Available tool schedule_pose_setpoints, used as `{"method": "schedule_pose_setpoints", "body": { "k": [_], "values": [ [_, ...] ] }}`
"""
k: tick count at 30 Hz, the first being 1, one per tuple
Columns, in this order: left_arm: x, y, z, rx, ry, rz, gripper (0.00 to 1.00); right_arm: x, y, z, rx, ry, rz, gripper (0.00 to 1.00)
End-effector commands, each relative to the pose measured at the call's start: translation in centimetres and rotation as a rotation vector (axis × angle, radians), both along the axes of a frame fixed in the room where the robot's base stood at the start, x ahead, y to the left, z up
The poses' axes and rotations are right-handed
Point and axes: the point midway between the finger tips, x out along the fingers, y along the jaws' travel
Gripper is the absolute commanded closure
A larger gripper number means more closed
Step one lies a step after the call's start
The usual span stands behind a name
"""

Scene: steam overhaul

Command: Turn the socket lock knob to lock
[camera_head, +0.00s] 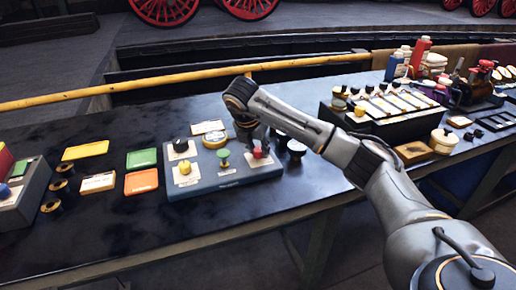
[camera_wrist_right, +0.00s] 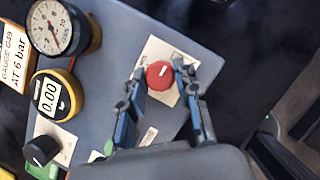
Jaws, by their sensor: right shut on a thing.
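A red round knob (camera_head: 257,153) stands on a pale label plate at the right end of a blue-grey control panel (camera_head: 228,172). In the right wrist view, the red knob (camera_wrist_right: 159,75) shows a short white pointer mark on its top. The plate's lettering is too small to read. My right gripper (camera_head: 252,146) reaches down over the knob from the right. In the wrist view, its two fingers (camera_wrist_right: 160,72) sit on either side of the knob, shut on it. My left gripper is not in view.
Coloured trays, such as an orange one (camera_head: 141,181), lie to the left. A rack (camera_head: 385,113) and bottles stand to the right.

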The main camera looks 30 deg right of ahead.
Motion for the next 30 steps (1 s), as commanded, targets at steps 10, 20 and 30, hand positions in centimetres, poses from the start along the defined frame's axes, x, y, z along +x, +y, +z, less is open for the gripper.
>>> {"method": "schedule_pose_setpoints", "body": {
  "k": [10, 20, 30],
  "values": [
    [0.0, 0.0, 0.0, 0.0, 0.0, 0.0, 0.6, 0.0, 0.0, 0.0, 0.0, -0.001, 0.0, 0.46],
    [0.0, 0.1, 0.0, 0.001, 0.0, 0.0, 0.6, -0.1, 0.4, 1.1, 0.001, -0.002, 0.002, 0.46],
    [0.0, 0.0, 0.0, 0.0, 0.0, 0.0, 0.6, -1.4, 2.6, 7.7, -0.002, -0.007, 0.002, 0.46]
  ]
}}
